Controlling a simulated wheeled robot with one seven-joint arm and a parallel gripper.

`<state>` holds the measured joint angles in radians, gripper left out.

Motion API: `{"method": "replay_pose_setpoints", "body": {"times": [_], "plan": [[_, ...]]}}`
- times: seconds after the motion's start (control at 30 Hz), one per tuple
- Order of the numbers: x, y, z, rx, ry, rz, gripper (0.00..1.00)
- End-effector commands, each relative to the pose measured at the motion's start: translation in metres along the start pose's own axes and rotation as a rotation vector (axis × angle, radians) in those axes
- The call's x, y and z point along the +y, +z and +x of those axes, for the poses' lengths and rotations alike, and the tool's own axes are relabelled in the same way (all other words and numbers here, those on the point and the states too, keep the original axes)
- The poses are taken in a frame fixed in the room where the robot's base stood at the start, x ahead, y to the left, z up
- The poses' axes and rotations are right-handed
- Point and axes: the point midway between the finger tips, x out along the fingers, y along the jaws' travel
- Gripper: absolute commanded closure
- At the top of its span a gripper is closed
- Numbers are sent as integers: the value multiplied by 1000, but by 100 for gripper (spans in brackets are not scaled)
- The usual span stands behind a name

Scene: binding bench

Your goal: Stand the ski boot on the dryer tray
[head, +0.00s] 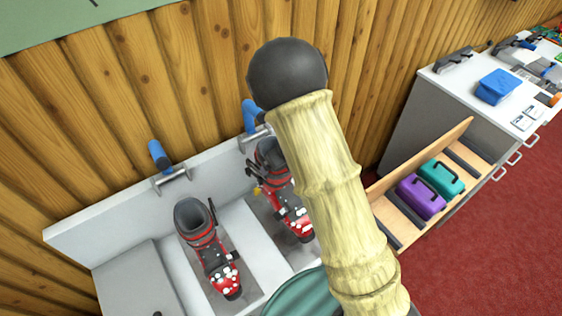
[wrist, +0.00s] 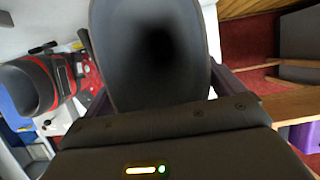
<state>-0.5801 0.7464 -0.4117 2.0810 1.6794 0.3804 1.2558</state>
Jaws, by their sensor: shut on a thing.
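Two red and black ski boots show at the dryer tray (head: 251,232) in the head view. The left boot (head: 207,240) stands upright in its bay, and it also shows at the left of the wrist view (wrist: 32,88). The right boot (head: 291,212) looks upright in the neighbouring bay, partly hidden by my arm. My gripper (wrist: 158,85) is shut on a dark boot cuff (wrist: 152,45), which appears to belong to the right boot. In the head view my arm hides the gripper. I cannot tell whether the held boot's sole touches the tray.
Blue-handled fittings (head: 160,157) are on the tray's back panel, against a log wall. At right, an open wooden drawer (head: 385,190) holds a purple case (head: 421,197) and a teal case (head: 442,178). The white counter (head: 440,75) carries a blue item and tools. Red carpet is clear at lower right.

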Motion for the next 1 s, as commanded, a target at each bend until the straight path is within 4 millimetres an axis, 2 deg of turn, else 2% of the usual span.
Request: {"method": "replay_pose_setpoints", "body": {"times": [1.0], "plan": [[-3, -26, 64, -4, -3, 5, 77]]}}
